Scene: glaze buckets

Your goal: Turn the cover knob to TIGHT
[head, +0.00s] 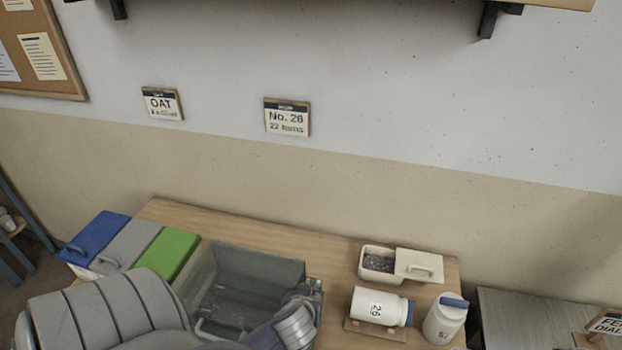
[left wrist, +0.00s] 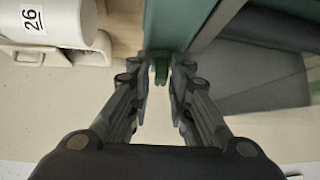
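A grey open-topped bin (head: 255,268) stands on the wooden table, partly hidden by my left arm. My left gripper (head: 310,293) is at the bin's right side in the head view, and its fingers are hard to make out there. In the left wrist view my left gripper (left wrist: 160,75) has its two fingers apart, on either side of a small dark green part (left wrist: 160,66). This part sticks out from a green-grey wall (left wrist: 178,22) and may be the cover knob. Narrow gaps seem to show beside it. No TIGHT marking is readable. My right gripper is not in view.
Right of the bin are a white box (head: 377,264) of dark bits, its lid (head: 419,265), a lying white jar (head: 375,306) marked 26 and a standing white jar (head: 443,322). Blue (head: 97,238), grey and green (head: 168,254) lidded containers stand left.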

